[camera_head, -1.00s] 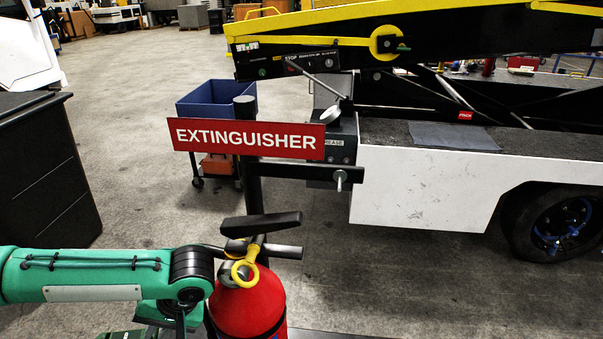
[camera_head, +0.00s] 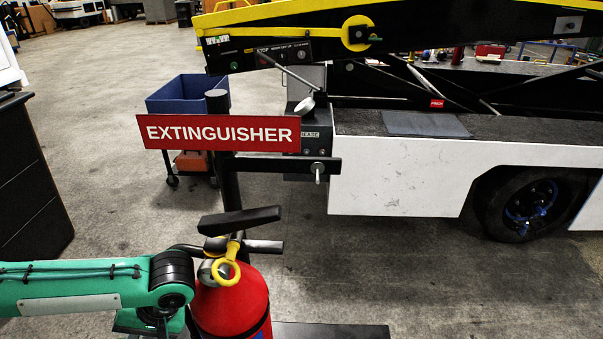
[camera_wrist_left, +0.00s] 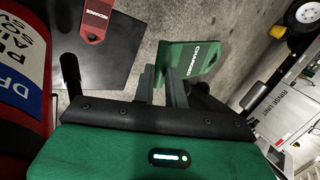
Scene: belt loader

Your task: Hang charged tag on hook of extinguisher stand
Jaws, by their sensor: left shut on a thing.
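The green tag (camera_wrist_left: 203,60), lettered CHARGED, is in the left wrist view. My left gripper (camera_wrist_left: 172,82) is shut on its near edge and holds it out over the floor. In the head view the gripper and tag are hidden below my left forearm. The extinguisher stand has a red EXTINGUISHER sign (camera_head: 219,133) on a black post. A black side arm (camera_head: 270,166) under the sign carries a small metal hook (camera_head: 318,170) at its right end, apart from the tag. The red extinguisher (camera_head: 232,302) with a yellow pin ring stands in front of the post. My right gripper is out of view.
A red tag (camera_wrist_left: 97,20) shows above the black base plate (camera_wrist_left: 120,55) in the left wrist view. The white belt loader (camera_head: 395,178) stands behind and right of the stand. A blue bin cart (camera_head: 187,94) is behind. Floor right of the post is clear.

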